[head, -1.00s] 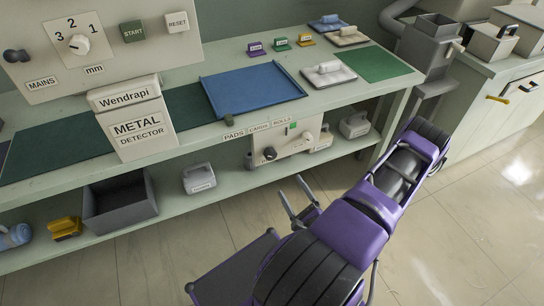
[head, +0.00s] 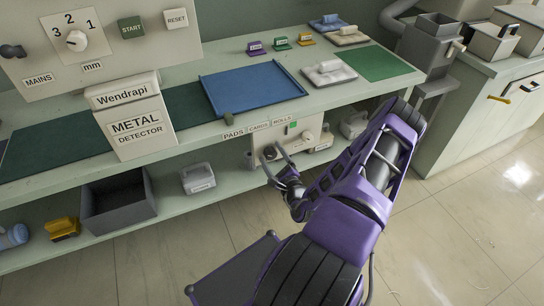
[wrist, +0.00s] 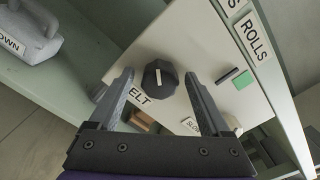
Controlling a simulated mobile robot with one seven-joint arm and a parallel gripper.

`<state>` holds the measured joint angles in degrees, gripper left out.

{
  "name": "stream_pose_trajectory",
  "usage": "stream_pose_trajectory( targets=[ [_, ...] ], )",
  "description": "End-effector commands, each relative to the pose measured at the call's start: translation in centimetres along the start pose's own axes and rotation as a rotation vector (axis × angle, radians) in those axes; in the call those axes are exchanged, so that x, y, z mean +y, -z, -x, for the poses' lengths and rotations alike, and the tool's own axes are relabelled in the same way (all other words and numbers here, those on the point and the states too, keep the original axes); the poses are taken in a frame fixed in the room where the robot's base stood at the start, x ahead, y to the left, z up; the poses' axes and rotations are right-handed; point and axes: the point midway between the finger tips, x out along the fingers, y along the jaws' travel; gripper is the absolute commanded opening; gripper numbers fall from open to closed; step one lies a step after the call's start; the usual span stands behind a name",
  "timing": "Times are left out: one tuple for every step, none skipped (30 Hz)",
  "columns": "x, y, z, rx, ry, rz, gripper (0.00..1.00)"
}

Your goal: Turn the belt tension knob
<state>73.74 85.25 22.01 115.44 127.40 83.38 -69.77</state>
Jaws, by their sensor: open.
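The belt knob is a dark, faceted knob (wrist: 160,78) on a pale control panel (wrist: 188,45) in the wrist view. A partly hidden label reading "ELT" is beside it. My gripper (wrist: 159,84) is open, with one finger on each side of the knob in the picture; I see no contact, and the depth gap is unclear. In the head view my gripper (head: 275,156) is in front of the left part of the panel (head: 288,141), under the bench top, and partly covers the knob there.
A black slider and green square (wrist: 242,80) are right of the knob, with a "SLOW" label below. The bench edge with "ROLLS" label (wrist: 254,38) runs close by. A grey weight-like block (wrist: 28,35) stands left on the shelf. An open grey bin (head: 118,203) is farther left.

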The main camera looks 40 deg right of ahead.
Motion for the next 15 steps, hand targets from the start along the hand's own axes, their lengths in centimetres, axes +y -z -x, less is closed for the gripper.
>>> stream_pose_trajectory(
  targets=[
    [-0.01, -0.01, -0.01, 0.0, 0.0, 0.0, 0.81],
    [-0.01, -0.01, 0.0, 0.0, 0.0, 0.0, 0.81],
    [0.0, -0.01, 0.0, 0.0, 0.0, 0.0, 0.81],
    [0.0, -0.01, 0.01, 0.0, 0.0, 0.0, 0.81],
    [0.0, -0.01, 0.01, 0.0, 0.0, 0.0, 0.78],
    [0.0, -0.01, 0.02, 0.0, 0.0, 0.0, 0.71],
    [0.0, -0.01, 0.02, 0.0, 0.0, 0.0, 0.65],
    [0.0, -0.01, 0.02, 0.0, 0.0, 0.0, 0.6],
    [0.01, -0.01, 0.03, 0.0, 0.0, 0.0, 0.53],
    [0.01, -0.01, 0.03, 0.0, 0.0, 0.0, 0.47],
    [0.01, -0.01, 0.03, 0.0, 0.0, 0.0, 0.42],
    [0.01, -0.01, 0.03, 0.0, 0.0, 0.0, 0.35],
    [0.01, -0.01, 0.04, 0.0, 0.0, 0.0, 0.29],
    [0.01, -0.01, 0.04, 0.0, 0.0, 0.0, 0.24],
    [0.01, -0.01, 0.04, 0.0, 0.0, 0.0, 0.17]
  ],
)
